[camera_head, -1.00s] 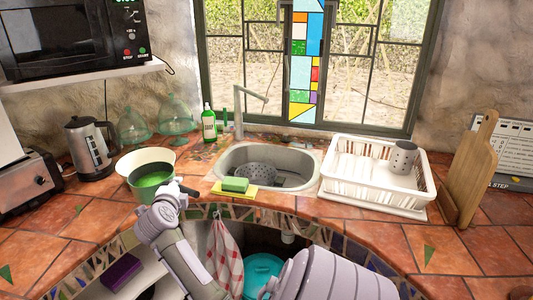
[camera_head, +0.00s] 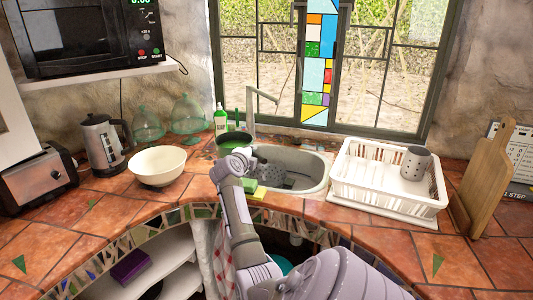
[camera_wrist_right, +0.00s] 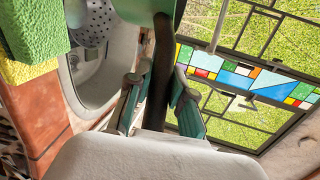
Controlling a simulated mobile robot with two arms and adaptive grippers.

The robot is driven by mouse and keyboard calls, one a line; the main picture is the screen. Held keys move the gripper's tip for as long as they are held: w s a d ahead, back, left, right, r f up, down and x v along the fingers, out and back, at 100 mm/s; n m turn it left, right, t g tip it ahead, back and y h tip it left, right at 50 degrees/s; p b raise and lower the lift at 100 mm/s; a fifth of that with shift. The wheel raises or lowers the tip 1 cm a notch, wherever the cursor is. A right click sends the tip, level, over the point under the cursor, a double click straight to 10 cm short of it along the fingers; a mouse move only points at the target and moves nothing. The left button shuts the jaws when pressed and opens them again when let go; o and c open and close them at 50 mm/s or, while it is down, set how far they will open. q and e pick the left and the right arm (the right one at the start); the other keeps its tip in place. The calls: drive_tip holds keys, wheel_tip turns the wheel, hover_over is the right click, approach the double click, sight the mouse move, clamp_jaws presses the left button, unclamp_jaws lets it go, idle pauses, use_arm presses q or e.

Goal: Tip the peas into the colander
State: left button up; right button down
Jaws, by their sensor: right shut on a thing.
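A green pan (camera_head: 234,139) is held near the back left rim of the sink. My right gripper (camera_head: 246,157) is shut on its dark handle (camera_wrist_right: 160,70), which shows between the fingers (camera_wrist_right: 155,100) in the right wrist view. I cannot make out the peas clearly inside the pan now. The grey perforated colander (camera_head: 272,175) sits in the sink, to the right of the pan and partly hidden by my wrist. It also shows at the upper left of the right wrist view (camera_wrist_right: 92,22). My left gripper is out of view.
The sink (camera_head: 312,172) has a tap (camera_head: 251,105) behind it. A sponge (camera_head: 250,186) lies at its front left rim. A cream bowl (camera_head: 158,166) stands left, a white dish rack (camera_head: 385,190) right. A soap bottle (camera_head: 220,119) stands behind the pan.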

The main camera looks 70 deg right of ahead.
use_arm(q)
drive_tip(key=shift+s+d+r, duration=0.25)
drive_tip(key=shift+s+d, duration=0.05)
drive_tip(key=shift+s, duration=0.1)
use_arm(e)
drive_tip(key=s+d+f+m+g, duration=0.2)
drive_tip(key=s+d+m+g, duration=0.1)
drive_tip(key=s+d, duration=1)
drive_tip(key=d+g, duration=0.1)
drive_tip(key=d, duration=0.1)
drive_tip(key=shift+s+d+f, duration=0.2)
drive_tip(key=shift+s+d, duration=0.1)
drive_tip(key=shift+s, duration=0.05)
